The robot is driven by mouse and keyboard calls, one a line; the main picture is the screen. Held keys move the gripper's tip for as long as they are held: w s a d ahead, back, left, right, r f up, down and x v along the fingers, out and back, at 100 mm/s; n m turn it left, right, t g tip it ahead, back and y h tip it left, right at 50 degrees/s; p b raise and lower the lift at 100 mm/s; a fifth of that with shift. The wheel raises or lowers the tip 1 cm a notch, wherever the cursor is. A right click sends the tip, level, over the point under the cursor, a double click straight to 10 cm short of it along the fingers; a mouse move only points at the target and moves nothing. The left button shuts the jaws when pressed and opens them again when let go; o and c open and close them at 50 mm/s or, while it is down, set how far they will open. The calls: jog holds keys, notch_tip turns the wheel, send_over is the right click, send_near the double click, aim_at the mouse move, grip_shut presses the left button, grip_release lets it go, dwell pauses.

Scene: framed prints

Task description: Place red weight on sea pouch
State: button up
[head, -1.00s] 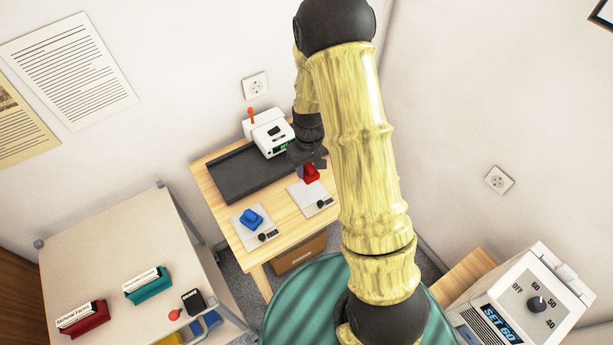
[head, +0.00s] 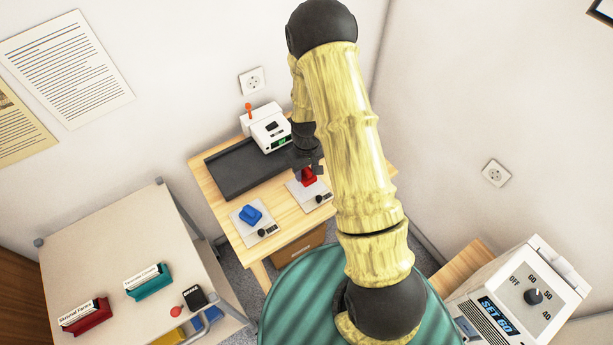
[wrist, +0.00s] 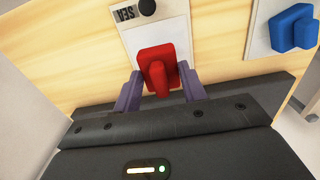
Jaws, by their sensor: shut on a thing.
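The red weight (head: 309,177) is between the fingers of my gripper (head: 308,170), which is shut on it. In the wrist view the red weight (wrist: 157,62) sits between the two purple fingers of my gripper (wrist: 159,78). The sea pouch (wrist: 172,33) is a pale flat piece with a dark SEA label and a black knob. The weight is over the pouch's near-middle part in that view. In the head view the pouch (head: 301,195) lies on the wooden table, partly hidden by the weight and gripper. I cannot tell whether the weight touches it.
A blue weight (head: 250,215) rests on a second pale pouch (head: 240,227) to the left. A dark tray (head: 232,178) and a white device (head: 266,126) stand behind. A beige table (head: 110,245) with card holders is at left.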

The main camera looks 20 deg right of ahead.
aim_at(306, 178)
jog(key=shift+f+p, duration=0.3)
jog(key=shift+f, duration=1.8)
jog(key=shift+f, duration=0.2)
jog(key=o, duration=1.2)
jog(key=shift+r, duration=0.1)
jog(key=shift+o, duration=0.2)
notch_tip(306, 178, up, 12)
jog(key=shift+r+b, duration=0.15)
jog(key=shift+b, duration=0.85)
